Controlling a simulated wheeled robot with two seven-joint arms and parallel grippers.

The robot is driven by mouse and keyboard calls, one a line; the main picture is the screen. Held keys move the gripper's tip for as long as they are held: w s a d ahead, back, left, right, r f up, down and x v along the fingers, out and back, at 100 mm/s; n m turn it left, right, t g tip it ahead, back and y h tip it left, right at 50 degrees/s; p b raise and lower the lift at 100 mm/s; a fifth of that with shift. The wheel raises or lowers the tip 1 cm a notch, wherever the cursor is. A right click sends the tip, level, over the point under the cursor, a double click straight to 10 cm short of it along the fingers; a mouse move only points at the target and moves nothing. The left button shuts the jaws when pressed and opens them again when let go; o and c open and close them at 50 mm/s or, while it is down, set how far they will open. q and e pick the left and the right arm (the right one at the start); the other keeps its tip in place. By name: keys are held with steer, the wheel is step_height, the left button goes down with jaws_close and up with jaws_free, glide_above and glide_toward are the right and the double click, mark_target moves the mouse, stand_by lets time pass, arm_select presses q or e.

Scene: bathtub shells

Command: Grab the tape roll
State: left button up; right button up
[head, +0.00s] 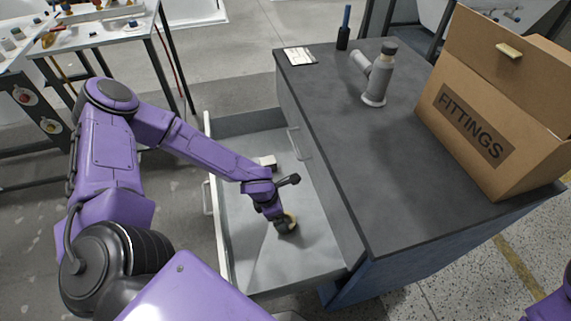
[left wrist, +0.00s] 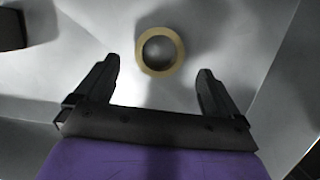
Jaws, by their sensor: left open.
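The tape roll (left wrist: 142,57) is a tan ring lying flat on the drawer floor. In the left wrist view it sits beyond the fingertips, between their lines. My left gripper (left wrist: 160,80) is open and empty, with one black finger on each side. In the head view my left gripper (head: 284,226) reaches down into the open drawer, and the tape roll (head: 292,220) is mostly hidden behind it. Only a corner of my right arm shows at the lower right of the head view, and its gripper is out of view.
The pulled-out grey drawer (head: 235,124) has walls around the gripper. A small white box (head: 267,162) lies in it.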

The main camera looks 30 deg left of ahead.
arm_select(q)
steer(key=b+x, duration=0.1)
steer(key=x, duration=0.4)
steer(key=shift+f, duration=0.3)
steer(key=c, duration=1.1)
steer(key=shift+c, duration=0.2)
step_height(320, 180, up, 3)
steer(key=shift+w+p, duration=0.15)
steer(key=shift+p, duration=0.3)
steer(key=s+d+r+p, duration=0.4)
steer(key=s+r+p, duration=0.3)
steer(key=s+r, duration=0.3)
steer(key=s, duration=0.3)
steer(key=shift+s+d+p, duration=0.2)
steer(key=shift+s+p, duration=0.05)
steer(key=shift+p, duration=0.1)
